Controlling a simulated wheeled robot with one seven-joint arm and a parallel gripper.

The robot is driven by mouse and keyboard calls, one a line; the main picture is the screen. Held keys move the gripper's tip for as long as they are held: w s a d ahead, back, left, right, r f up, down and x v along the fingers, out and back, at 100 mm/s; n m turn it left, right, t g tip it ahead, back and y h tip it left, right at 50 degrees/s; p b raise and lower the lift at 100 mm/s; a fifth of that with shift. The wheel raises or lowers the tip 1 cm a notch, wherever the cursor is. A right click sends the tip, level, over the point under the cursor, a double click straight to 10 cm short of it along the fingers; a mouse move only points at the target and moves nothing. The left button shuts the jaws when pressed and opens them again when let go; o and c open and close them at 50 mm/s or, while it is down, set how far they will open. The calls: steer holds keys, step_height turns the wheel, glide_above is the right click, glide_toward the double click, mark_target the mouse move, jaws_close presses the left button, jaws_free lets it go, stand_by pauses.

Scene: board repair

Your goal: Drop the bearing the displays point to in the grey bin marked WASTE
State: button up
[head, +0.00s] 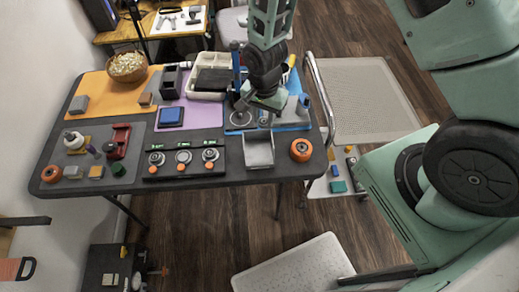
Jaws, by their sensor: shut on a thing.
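My gripper (264,112) is over the blue mat (291,127) at the right part of the table, pointing down. It is shut on a small grey thing, probably a bearing, mostly hidden by the jaws. A round ring-like part (240,118) lies on the blue mat just left of my gripper. A grey open bin (258,152) stands at the table's front edge, just in front of my gripper; no lettering on it can be read. A black panel (182,170) with three round dial-like units stands left of the bin. Their readings are too small to tell.
An orange roll (301,149) sits right of the bin. A blue block (171,116) lies on the purple mat, and a cream tray (208,82) stands behind. A grey mat (68,158) at left carries several small parts. A metal rail (320,92) rises at the table's right end.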

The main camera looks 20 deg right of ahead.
mark_target(263, 121)
steer(key=shift+f+b, duration=1.05)
steer(key=shift+f, duration=0.8)
steer(key=o, duration=0.8)
steer(key=shift+o, duration=0.2)
step_height(263, 121, up, 18)
steer(key=b, duration=0.2)
steer(key=shift+f, duration=0.25)
